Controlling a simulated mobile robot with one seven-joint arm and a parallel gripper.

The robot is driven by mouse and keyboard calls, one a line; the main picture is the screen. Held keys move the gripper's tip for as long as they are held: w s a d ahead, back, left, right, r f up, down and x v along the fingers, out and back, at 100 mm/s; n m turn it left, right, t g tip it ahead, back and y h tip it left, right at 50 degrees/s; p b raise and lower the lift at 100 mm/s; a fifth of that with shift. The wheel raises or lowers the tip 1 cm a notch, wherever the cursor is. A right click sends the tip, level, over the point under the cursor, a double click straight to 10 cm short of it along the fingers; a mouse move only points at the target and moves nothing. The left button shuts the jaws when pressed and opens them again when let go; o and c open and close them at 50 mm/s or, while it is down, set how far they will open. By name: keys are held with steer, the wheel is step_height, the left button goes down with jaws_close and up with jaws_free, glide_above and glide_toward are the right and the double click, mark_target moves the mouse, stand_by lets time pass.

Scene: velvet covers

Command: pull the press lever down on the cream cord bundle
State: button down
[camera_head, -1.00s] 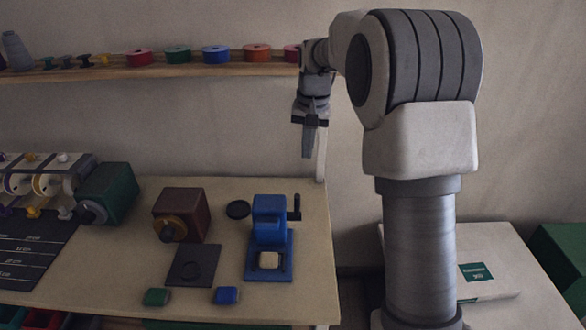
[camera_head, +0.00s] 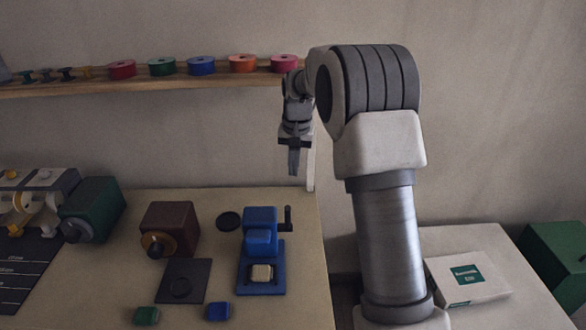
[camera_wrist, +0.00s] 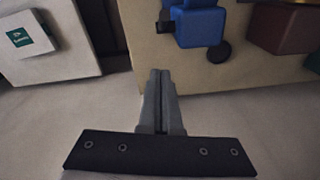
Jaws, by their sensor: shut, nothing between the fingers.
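The blue press (camera_head: 260,240) stands near the right edge of the table in the head view. Its dark lever (camera_head: 287,220) sticks out on its right side. The cream cord bundle (camera_head: 261,273) lies on the press's blue base, below the press head. My gripper (camera_head: 293,172) is shut and empty, pointing down, above and behind the press and apart from it. In the wrist view my gripper's fingers (camera_wrist: 158,75) are together, and the blue press (camera_wrist: 198,25) shows ahead of them. The cord bundle is not seen in the wrist view.
A maroon box (camera_head: 170,228) with a knob and a green box (camera_head: 92,208) stand left of the press. A dark square plate (camera_head: 184,282) and green and blue pads lie in front. A shelf (camera_head: 130,82) with spools runs along the wall. A white box (camera_head: 468,279) lies on the right.

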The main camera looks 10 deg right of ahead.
steer(key=shift+s+a+f+p, duration=0.25)
steer(key=shift+s+f, duration=0.2)
steer(key=shift+f, duration=0.9)
steer(key=shift+s+a+f+p, duration=0.1)
steer(key=shift+s+a+f, duration=0.3)
steer(key=shift+f, duration=1)
steer(key=shift+s+a+f+p, duration=0.2)
steer(key=shift+s+f, duration=0.3)
steer(key=shift+f, duration=0.85)
steer(key=shift+f+b, duration=0.1)
steer(key=shift+b, duration=0.25)
steer(key=shift+s, duration=0.15)
steer(key=shift+s, duration=0.2)
steer(key=shift+b, duration=0.35)
